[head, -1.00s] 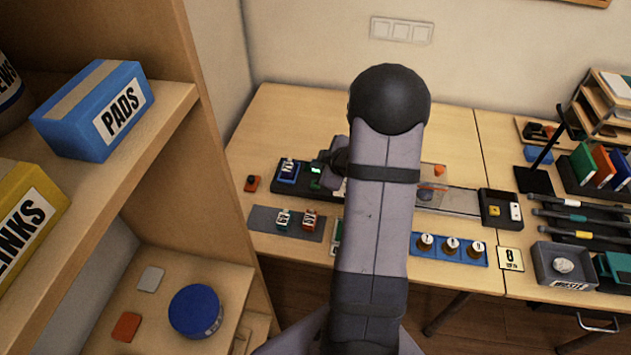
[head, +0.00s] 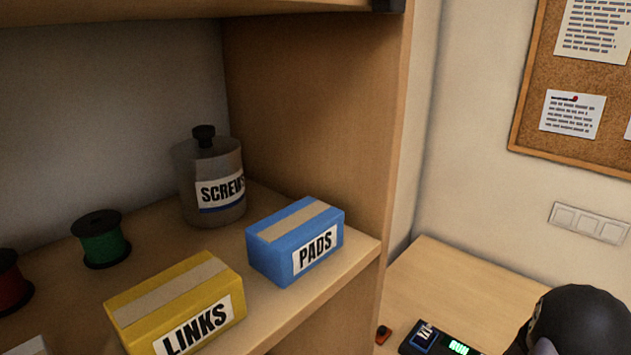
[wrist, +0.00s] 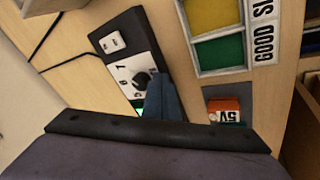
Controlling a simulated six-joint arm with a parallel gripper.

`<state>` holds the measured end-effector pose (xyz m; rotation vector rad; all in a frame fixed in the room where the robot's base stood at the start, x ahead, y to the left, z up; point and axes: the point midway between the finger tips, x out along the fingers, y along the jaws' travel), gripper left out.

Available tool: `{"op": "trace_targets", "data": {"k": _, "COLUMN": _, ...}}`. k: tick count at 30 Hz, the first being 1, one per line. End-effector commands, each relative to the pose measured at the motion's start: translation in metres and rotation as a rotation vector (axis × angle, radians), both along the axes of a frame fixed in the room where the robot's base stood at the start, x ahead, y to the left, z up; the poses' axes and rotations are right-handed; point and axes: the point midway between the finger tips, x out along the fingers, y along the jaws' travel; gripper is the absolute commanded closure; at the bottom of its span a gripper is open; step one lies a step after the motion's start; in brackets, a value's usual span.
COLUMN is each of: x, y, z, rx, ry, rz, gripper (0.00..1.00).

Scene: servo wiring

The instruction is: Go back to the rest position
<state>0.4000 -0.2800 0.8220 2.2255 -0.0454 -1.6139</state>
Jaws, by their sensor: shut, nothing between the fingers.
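In the wrist view, my gripper (wrist: 163,98) points out over the bench, its blue-grey fingers together and empty. The fingers overlap the view of a dark device with a white dial face and black knob (wrist: 143,82), and hide part of it. I cannot tell the gap between them. A red box marked 5V (wrist: 224,110) lies on a grey mat to the right of the fingers. In the head view, only a dark rounded joint of my arm shows at the lower right; the gripper is out of that view. A green lit RUN display (head: 459,347) shows beside it.
A shelf holds a blue PADS box (head: 295,240), a yellow LINKS box (head: 175,305), a SCREWS jar (head: 210,180) and a green spool (head: 101,240). In the wrist view, a tray with yellow and green compartments (wrist: 218,52) lies beyond the red box. Black cables cross the bench at left.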

Motion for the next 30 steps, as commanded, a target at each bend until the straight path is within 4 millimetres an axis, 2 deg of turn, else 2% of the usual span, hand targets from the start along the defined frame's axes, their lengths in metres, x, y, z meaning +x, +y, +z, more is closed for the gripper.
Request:
{"op": "trace_targets", "data": {"k": 1, "x": -0.029, "y": 0.004, "z": -0.011, "rx": 0.033, "ry": 0.077, "rz": -0.102, "gripper": 1.00}}
{"op": "trace_targets", "data": {"k": 3, "x": -0.069, "y": 0.015, "z": -0.020, "rx": 0.080, "ry": 0.183, "rz": -0.248, "gripper": 1.00}}
{"op": "trace_targets", "data": {"k": 5, "x": -0.103, "y": 0.029, "z": -0.020, "rx": 0.123, "ry": 0.267, "rz": -0.375, "gripper": 1.00}}
{"op": "trace_targets", "data": {"k": 6, "x": -0.123, "y": 0.042, "z": -0.017, "rx": 0.156, "ry": 0.321, "rz": -0.455, "gripper": 1.00}}
{"op": "trace_targets", "data": {"k": 8, "x": -0.148, "y": 0.069, "z": -0.008, "rx": 0.205, "ry": 0.398, "rz": -0.564, "gripper": 1.00}}
{"op": "trace_targets", "data": {"k": 9, "x": -0.160, "y": 0.090, "z": 0.001, "rx": 0.238, "ry": 0.441, "rz": -0.618, "gripper": 1.00}}
{"op": "trace_targets", "data": {"k": 11, "x": -0.172, "y": 0.124, "z": 0.017, "rx": 0.286, "ry": 0.491, "rz": -0.678, "gripper": 1.00}}
{"op": "trace_targets", "data": {"k": 12, "x": -0.175, "y": 0.148, "z": 0.030, "rx": 0.315, "ry": 0.514, "rz": -0.699, "gripper": 1.00}}
{"op": "trace_targets", "data": {"k": 15, "x": -0.170, "y": 0.197, "z": 0.055, "rx": 0.361, "ry": 0.501, "rz": -0.673, "gripper": 1.00}}
{"op": "trace_targets", "data": {"k": 18, "x": -0.155, "y": 0.225, "z": 0.075, "rx": 0.355, "ry": 0.432, "rz": -0.568, "gripper": 1.00}}
{"op": "trace_targets", "data": {"k": 24, "x": -0.126, "y": 0.260, "z": 0.107, "rx": 0.315, "ry": 0.324, "rz": -0.349, "gripper": 1.00}}
{"op": "trace_targets", "data": {"k": 30, "x": -0.120, "y": 0.279, "z": 0.114, "rx": 0.303, "ry": 0.310, "rz": -0.259, "gripper": 1.00}}
